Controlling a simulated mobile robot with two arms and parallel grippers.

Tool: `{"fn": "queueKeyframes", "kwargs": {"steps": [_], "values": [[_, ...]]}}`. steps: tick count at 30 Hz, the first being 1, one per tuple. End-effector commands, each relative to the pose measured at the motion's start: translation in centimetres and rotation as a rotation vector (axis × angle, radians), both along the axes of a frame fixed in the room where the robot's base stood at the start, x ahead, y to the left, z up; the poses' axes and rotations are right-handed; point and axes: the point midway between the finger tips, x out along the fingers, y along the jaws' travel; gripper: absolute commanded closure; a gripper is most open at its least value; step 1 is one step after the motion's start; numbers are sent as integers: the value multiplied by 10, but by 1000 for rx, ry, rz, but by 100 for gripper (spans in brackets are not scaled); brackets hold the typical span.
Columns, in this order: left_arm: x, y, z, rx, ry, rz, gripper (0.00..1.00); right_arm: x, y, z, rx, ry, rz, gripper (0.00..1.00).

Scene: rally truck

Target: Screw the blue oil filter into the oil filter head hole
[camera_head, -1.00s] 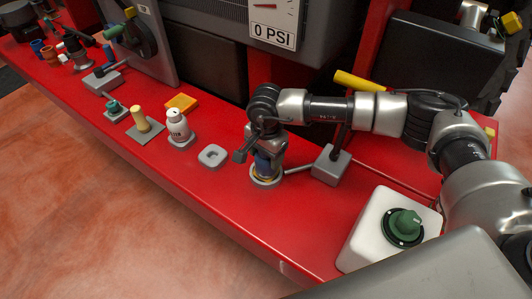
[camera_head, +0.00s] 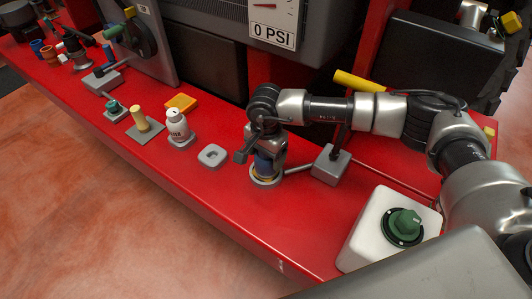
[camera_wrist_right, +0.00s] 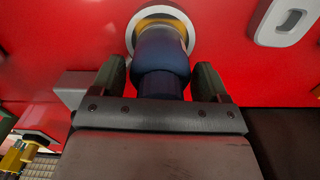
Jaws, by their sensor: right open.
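The blue oil filter (camera_head: 264,164) stands upright at the round oil filter head hole (camera_head: 268,182) on the red bench. In the right wrist view the filter (camera_wrist_right: 160,58) is dark blue, and its far end meets the yellow inner ring of the hole, which has a pale rim (camera_wrist_right: 188,32). I cannot tell how deep it sits. My right gripper (camera_wrist_right: 160,68) is open, with one finger on each side of the filter and small gaps showing. In the head view my right gripper (camera_head: 266,148) is above the filter and partly hides it. My left gripper is not in view.
A grey block with a lever (camera_head: 331,165) stands close to the right of the filter. A grey square ring (camera_head: 212,156) and a white bottle (camera_head: 177,124) are to the left. A white box with a green knob (camera_head: 403,227) is at the front right. The bench front is clear.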

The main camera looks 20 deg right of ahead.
Motion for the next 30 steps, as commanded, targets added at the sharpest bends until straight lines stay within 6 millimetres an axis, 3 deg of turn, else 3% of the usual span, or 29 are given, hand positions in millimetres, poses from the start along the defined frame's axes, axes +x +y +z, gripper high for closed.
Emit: {"fn": "queueKeyframes", "kwargs": {"steps": [18, 26, 30], "values": [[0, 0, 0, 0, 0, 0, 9, 0, 0, 0, 1, 0, 805, 25], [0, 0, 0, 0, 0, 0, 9, 0, 0, 0, 1, 0, 848, 25], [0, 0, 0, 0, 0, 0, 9, 0, 0, 0, 1, 0, 846, 42]]}}
